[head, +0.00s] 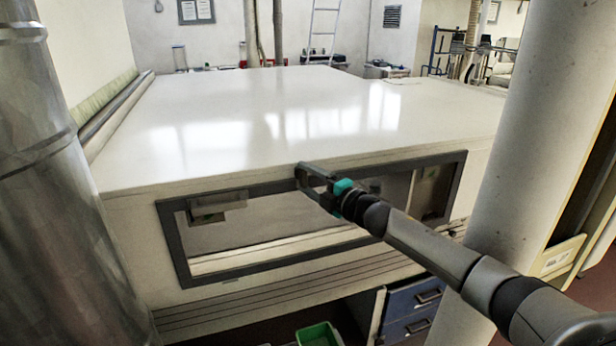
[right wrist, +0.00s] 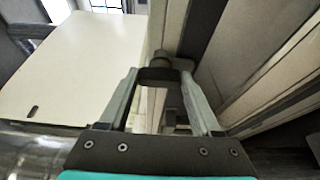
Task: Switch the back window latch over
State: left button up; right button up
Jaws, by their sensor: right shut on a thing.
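A long window (head: 330,215) with a dark grey frame is set in the front side of a large white housing. My right gripper (head: 306,174) is at the window's top frame bar, near its middle, reaching in from the lower right. In the right wrist view its two fingers (right wrist: 160,88) close around a small dark latch piece (right wrist: 160,62) beside the housing edge. The fingers hide most of the latch, so I cannot tell which way it is turned. My left gripper is not in view.
A metal duct (head: 65,170) stands at the left and a pale round column (head: 535,140) at the right, close to my right arm. A blue drawer unit (head: 412,305) and a green bin (head: 320,335) are below the window. The housing's top (head: 290,120) is mostly clear.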

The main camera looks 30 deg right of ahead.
dwell(0.3)
jog(key=o, duration=1.4)
jog(key=shift+s, duration=0.1)
jog(key=shift+s+d+p, duration=0.3)
jog(key=shift+s+p, duration=0.2)
jog(key=shift+s, duration=1.45)
jog(key=shift+s+d+p, duration=0.35)
jog(key=shift+s+p, duration=0.2)
jog(key=shift+s, duration=1.4)
jog(key=shift+s+d+p, duration=0.3)
jog(key=shift+s+p, duration=0.2)
jog(key=shift+s, duration=1.45)
